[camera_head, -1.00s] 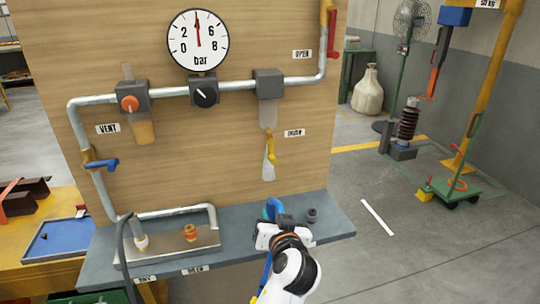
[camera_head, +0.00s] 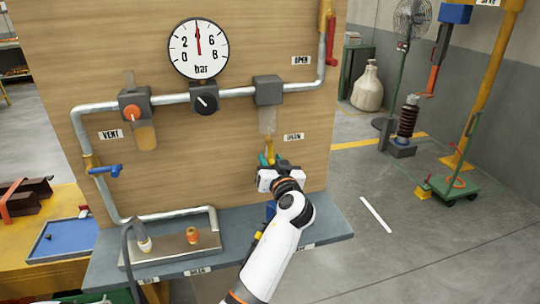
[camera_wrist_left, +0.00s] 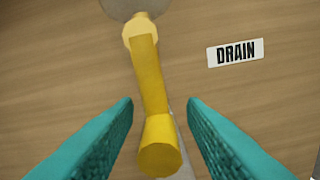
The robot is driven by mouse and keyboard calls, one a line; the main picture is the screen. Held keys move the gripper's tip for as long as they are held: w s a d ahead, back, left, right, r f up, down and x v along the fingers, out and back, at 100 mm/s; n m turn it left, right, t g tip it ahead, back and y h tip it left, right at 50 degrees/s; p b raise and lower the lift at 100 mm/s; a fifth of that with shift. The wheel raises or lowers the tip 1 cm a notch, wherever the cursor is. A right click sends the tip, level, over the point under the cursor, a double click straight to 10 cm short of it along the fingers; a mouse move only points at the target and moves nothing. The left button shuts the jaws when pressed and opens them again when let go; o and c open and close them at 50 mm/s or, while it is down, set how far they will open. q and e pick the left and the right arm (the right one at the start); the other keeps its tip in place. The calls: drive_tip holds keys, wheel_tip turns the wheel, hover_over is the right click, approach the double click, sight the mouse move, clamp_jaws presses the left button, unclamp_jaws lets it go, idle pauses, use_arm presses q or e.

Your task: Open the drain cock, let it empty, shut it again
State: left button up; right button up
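The yellow drain cock (camera_head: 269,146) hangs below the clear bowl (camera_head: 267,120) on the right of the pipe panel. Its lever (camera_wrist_left: 149,75) points downward in the left wrist view, beside the "DRAIN" label (camera_wrist_left: 236,52). My left gripper (camera_head: 267,159) is at the cock, and its body hides the lower part in the head view. In the left wrist view its two teal fingers (camera_wrist_left: 158,110) stand open, one on each side of the lever, with gaps showing. My right gripper is not in view.
The pressure gauge (camera_head: 198,49) needle points almost straight up, about 4 bar. A filter with an orange knob (camera_head: 131,112), a black regulator knob (camera_head: 206,102) and a blue-handled valve (camera_head: 104,170) sit along the pipe. A grey shelf (camera_head: 326,224) juts out below.

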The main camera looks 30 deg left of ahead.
use_arm(q)
drive_tip(key=shift+w+a, duration=0.4)
drive_tip(key=shift+a, duration=0.1)
